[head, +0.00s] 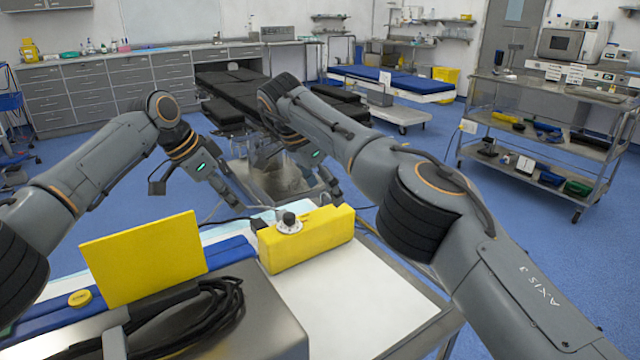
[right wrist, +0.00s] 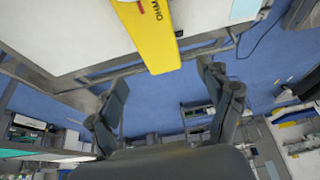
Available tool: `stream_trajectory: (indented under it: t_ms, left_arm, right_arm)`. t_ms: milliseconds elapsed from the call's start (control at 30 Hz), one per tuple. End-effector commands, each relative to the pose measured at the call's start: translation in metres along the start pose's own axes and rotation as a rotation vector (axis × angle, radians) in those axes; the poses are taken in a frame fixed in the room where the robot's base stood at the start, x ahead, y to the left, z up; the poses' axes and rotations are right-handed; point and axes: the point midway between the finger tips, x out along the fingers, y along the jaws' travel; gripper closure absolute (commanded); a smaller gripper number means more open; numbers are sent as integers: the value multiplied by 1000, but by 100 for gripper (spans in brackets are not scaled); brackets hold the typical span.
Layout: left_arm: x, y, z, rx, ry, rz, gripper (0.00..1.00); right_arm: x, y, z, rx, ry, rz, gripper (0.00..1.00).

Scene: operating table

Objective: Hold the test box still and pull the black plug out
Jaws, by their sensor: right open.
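The yellow test box (head: 308,243), with a black knob on a white dial on top, stands on a white-topped table. The black plug (head: 258,223) seems to sit at the box's left end, where a dark cable arrives; it is small and unclear. My left gripper (head: 232,198) hangs behind and left of the box, apart from it; its fingers are too small to judge. My right gripper (head: 333,195) is just behind the box's right end. In the right wrist view my right gripper (right wrist: 163,78) is open and empty, with the yellow box (right wrist: 152,40) ahead of its spread fingers.
A yellow panel (head: 145,260) stands upright left of the box. A black cable coil (head: 200,318) lies on a grey metal case in front. The white table top (head: 350,295) is bare in front of the box. A steel trolley (head: 545,150) stands far right.

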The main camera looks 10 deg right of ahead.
Motion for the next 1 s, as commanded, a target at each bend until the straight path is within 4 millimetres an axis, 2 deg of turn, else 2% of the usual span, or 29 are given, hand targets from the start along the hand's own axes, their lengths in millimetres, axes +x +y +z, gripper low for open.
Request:
stream_trajectory:
  t_ms: [500,700,1000]
  left_arm:
    - [0,0,0,0,0,0,62]
    - [0,0,0,0,0,0,62]
    - [0,0,0,0,0,0,62]
  right_arm:
    - [98,0,2,1,-6,0,21]
    - [119,0,2,1,-7,-2,21]
    - [125,0,2,1,-6,-3,21]
